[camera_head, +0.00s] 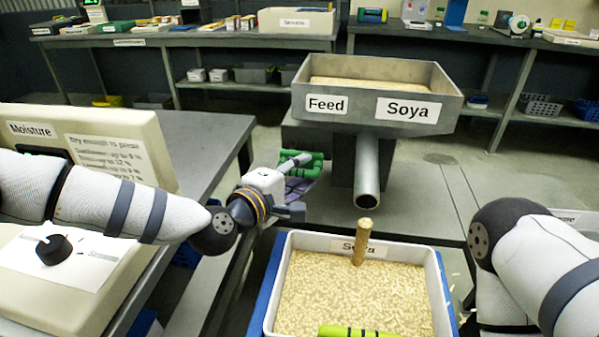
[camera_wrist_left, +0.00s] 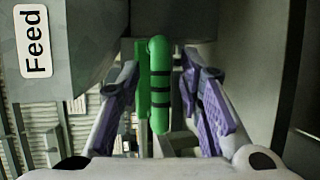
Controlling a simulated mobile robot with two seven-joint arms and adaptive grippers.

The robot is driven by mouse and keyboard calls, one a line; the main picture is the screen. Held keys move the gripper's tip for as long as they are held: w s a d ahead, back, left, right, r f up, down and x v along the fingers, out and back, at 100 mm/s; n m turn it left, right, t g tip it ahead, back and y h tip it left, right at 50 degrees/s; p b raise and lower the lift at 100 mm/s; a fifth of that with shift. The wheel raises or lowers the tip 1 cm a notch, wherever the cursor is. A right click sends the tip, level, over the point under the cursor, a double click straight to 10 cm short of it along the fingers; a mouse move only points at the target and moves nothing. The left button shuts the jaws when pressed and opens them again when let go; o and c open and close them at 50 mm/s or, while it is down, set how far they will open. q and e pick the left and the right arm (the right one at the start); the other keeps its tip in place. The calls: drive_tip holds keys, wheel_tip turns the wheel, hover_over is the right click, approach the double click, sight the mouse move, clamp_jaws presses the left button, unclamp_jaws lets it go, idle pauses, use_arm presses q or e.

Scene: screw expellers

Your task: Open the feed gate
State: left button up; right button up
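The hopper (camera_head: 375,84) labelled Feed and Soya stands at the back centre, with a grey spout (camera_head: 367,172) below it. A green handle (camera_head: 315,163) with dark bands shows at the spout's left, partly hidden by my left gripper (camera_head: 299,178). In the left wrist view the green handle (camera_wrist_left: 159,88) stands upright between the purple finger pads of my left gripper (camera_wrist_left: 166,105). The fingers are open, with a gap on each side of the handle. My right arm is at the right edge; its gripper is out of view.
A white tray (camera_head: 437,290) of pellets labelled Soya stands below the spout, with a tan rod (camera_head: 362,241) upright in it. A lime-green banded bar (camera_head: 358,331) shows at the bottom edge. The Moisture unit (camera_head: 100,128) stands at left.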

use_arm(q)
drive_tip(key=v, duration=1.2)
